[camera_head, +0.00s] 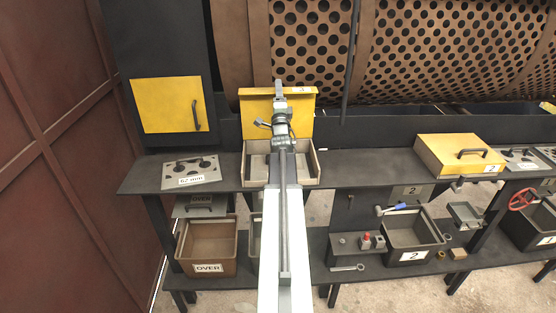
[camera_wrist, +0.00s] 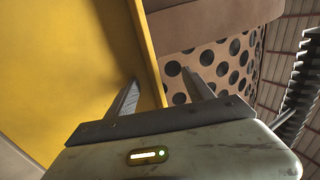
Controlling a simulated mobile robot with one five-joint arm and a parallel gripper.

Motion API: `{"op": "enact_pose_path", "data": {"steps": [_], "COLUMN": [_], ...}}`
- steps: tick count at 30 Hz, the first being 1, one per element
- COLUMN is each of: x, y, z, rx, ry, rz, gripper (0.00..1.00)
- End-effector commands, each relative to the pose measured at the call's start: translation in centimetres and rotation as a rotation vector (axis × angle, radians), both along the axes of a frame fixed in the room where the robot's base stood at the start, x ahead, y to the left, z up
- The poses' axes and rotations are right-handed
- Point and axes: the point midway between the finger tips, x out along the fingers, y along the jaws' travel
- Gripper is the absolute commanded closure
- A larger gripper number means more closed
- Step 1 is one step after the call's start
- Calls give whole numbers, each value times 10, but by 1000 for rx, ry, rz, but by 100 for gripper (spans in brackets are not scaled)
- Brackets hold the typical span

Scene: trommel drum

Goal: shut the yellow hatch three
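The yellow hatch three (camera_head: 301,122) stands upright and open at the back of its box (camera_head: 311,172), with a "3" label on its top flange. It fills the left of the wrist view (camera_wrist: 65,60). My gripper (camera_head: 279,88) is at the hatch's upper edge, with my arm reaching across the open box. In the wrist view my gripper (camera_wrist: 162,90) has its fingers apart. The left finger is in front of the yellow panel and the right finger is beyond its edge. I cannot tell whether either finger touches it. The hatch's handle is not visible.
The perforated drum (camera_head: 420,45) is close behind the hatch. A dark post (camera_head: 350,65) stands to its right. A shut yellow hatch (camera_head: 447,150) is farther right, and a yellow door (camera_head: 168,105) is at left.

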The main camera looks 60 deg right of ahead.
Motion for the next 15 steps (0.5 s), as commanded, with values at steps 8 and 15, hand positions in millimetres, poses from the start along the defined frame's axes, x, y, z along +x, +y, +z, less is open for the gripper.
{"op": "enact_pose_path", "data": {"steps": [8,15], "x": [2,1], "y": [-2,-1], "z": [4,3], "rx": [-9,-12], "ry": [-7,-9], "rz": [2,2], "gripper": [86,85]}}
